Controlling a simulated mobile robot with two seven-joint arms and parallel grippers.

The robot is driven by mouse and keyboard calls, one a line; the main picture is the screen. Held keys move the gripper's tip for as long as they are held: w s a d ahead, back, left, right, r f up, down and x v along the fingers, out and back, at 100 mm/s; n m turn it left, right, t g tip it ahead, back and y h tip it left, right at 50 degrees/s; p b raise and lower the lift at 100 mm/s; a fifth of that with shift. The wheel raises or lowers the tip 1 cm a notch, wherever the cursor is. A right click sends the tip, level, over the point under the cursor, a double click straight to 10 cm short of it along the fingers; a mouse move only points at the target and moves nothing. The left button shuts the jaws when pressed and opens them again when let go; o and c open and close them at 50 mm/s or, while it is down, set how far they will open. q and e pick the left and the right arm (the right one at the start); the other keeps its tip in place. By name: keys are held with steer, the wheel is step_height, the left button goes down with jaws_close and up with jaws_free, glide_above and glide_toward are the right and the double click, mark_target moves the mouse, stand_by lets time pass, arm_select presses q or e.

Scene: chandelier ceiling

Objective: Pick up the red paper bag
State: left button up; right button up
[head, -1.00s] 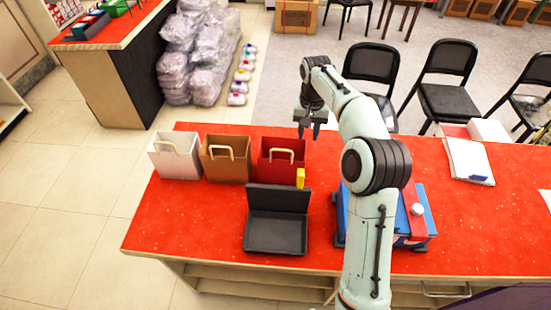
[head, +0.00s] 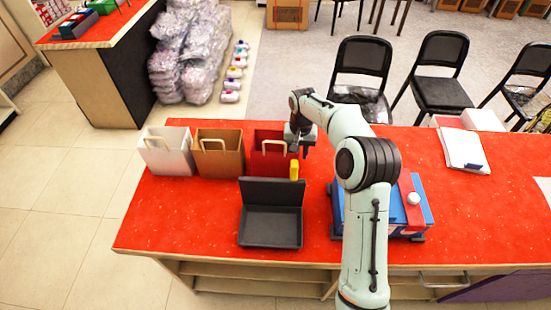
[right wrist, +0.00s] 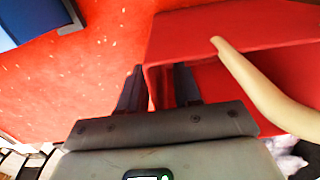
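The red paper bag (head: 266,162) stands upright on the red counter, at the right end of a row of three bags. In the right wrist view the bag (right wrist: 240,25) shows from above with its tan handle (right wrist: 250,78). My right gripper (head: 298,151) is at the bag's right top edge. In the right wrist view its fingers (right wrist: 158,84) are apart, one outside the bag and one inside its opening, with the side wall between them. The wall does not look pinched. My left gripper is not in view.
A brown bag (head: 220,158) and a white bag (head: 165,157) stand to the left. A black open tray (head: 270,228) and a yellow item (head: 294,170) are in front. A blue box (head: 417,203) is to the right, partly behind my arm.

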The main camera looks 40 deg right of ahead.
jaws_close()
steer(key=shift+r, duration=0.1)
